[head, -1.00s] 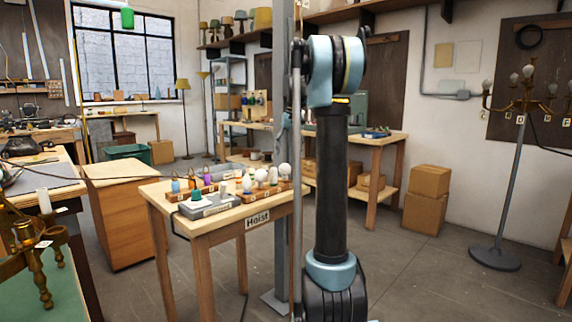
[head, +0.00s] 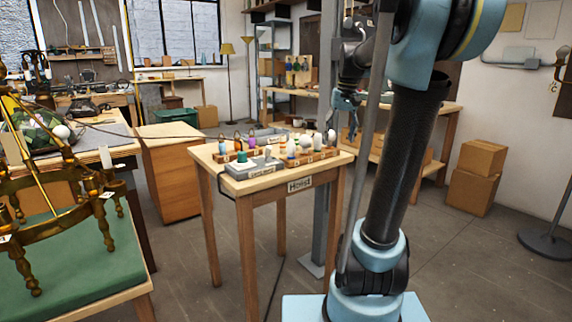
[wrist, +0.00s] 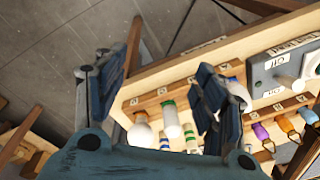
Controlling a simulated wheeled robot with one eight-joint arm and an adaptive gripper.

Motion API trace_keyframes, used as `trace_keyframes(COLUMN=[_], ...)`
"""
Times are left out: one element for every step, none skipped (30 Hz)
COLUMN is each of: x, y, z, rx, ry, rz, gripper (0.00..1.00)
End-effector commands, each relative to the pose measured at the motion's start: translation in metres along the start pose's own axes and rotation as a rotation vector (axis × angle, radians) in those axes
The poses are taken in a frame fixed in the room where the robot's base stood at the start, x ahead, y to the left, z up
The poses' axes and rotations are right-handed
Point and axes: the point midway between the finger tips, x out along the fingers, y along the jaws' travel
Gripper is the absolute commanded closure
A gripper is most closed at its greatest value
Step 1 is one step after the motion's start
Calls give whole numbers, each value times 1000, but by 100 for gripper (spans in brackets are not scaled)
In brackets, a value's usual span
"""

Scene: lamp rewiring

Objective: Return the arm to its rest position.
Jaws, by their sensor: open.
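My arm (head: 398,160) rises from its blue base on the right of the head view and bends over at a large blue joint at the top. My gripper (head: 346,101) hangs at the far end of the arm, above and behind the right back corner of the small Hoist table (head: 262,188). In the wrist view my gripper (wrist: 162,72) is open, its two blue fingers spread with nothing between them. The table's bulbs and blocks show beyond the fingers there, apart from them.
Racks of bulbs (head: 312,156) and a grey switch box (head: 252,168) stand on the Hoist table. A grey post (head: 327,220) rises close beside my arm. A brass chandelier (head: 80,210) rests on a green-topped bench at left. Cardboard boxes (head: 474,178) stand at right.

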Motion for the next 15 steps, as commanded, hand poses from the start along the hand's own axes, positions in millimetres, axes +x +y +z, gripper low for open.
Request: trace_keyframes(x=[7, 11, 16, 20, 24, 30, 35, 40, 47, 52, 57, 65, 71, 76, 84], y=[0, 0, 0, 1, 1, 2, 2, 3, 4, 4, 5, 5, 6, 7, 8], z=[17, 26, 38, 46, 55, 67, 76, 84, 95, 104, 112, 123, 132, 140, 150], rx=[-3, -4, -6, -7, -8, -10, -12, -13, -15, -17, -18, -20, -22, -23, -25], ry=[6, 9, 13, 16, 19, 22, 26, 29, 34, 37, 40, 44, 47, 50, 54], rz=[4, 6, 9, 12, 14, 18, 21, 24, 27, 30, 32, 35, 37, 40, 43], gripper=[36, 36, 36, 36, 36, 36, 36, 36, 36, 36, 36, 36, 36, 36, 36])
